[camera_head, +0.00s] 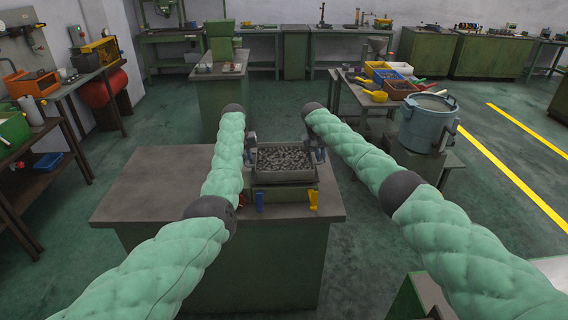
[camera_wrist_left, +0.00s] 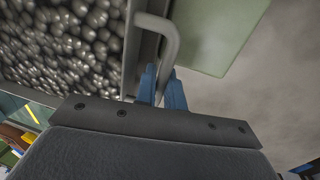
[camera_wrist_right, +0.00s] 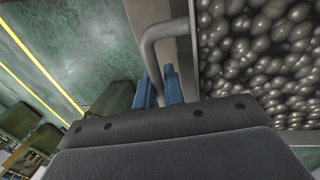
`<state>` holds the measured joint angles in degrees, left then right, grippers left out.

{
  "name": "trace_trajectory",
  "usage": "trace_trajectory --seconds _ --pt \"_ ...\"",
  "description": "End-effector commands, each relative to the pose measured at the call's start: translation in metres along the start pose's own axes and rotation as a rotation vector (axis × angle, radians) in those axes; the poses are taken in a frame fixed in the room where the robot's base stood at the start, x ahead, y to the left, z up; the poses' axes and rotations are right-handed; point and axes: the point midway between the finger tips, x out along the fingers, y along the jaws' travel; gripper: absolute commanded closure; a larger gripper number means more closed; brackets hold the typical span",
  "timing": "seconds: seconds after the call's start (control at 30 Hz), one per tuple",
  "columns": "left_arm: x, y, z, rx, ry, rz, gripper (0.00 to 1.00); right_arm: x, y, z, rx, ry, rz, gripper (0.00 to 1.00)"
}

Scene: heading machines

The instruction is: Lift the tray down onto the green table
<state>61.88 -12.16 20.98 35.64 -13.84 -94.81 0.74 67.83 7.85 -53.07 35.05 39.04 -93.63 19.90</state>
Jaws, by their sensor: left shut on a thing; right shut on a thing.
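A grey tray (camera_head: 285,177) full of small metal parts sits level between my two grippers in the head view, above the green cabinet table (camera_head: 165,185) with its grey-brown top. My left gripper (camera_head: 251,150) is shut on the tray's left handle; the left wrist view shows the blue fingers (camera_wrist_left: 162,88) around the bent bar (camera_wrist_left: 168,35). My right gripper (camera_head: 316,150) is shut on the right handle; its fingers (camera_wrist_right: 158,92) close on the bar (camera_wrist_right: 155,45) in the right wrist view. I cannot tell whether the tray touches the green support (camera_head: 285,195) below it.
The table's left part is bare. A side bench with colored bins (camera_head: 400,87) and a large blue-grey pot (camera_head: 428,122) stand at right. A green machine (camera_head: 221,75) stands behind.

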Motion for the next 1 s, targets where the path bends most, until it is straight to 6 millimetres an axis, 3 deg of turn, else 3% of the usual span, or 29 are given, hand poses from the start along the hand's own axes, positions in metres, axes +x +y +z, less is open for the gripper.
trace_trajectory --seconds 0.43,1.0 --pt "-0.009 0.005 0.0 0.002 0.001 0.002 1.0 -0.011 -0.002 0.0 -0.004 0.003 -0.003 1.0" --pt "-0.047 0.012 0.0 0.003 0.001 0.003 1.0 -0.048 0.006 0.0 -0.004 0.002 -0.003 1.0"
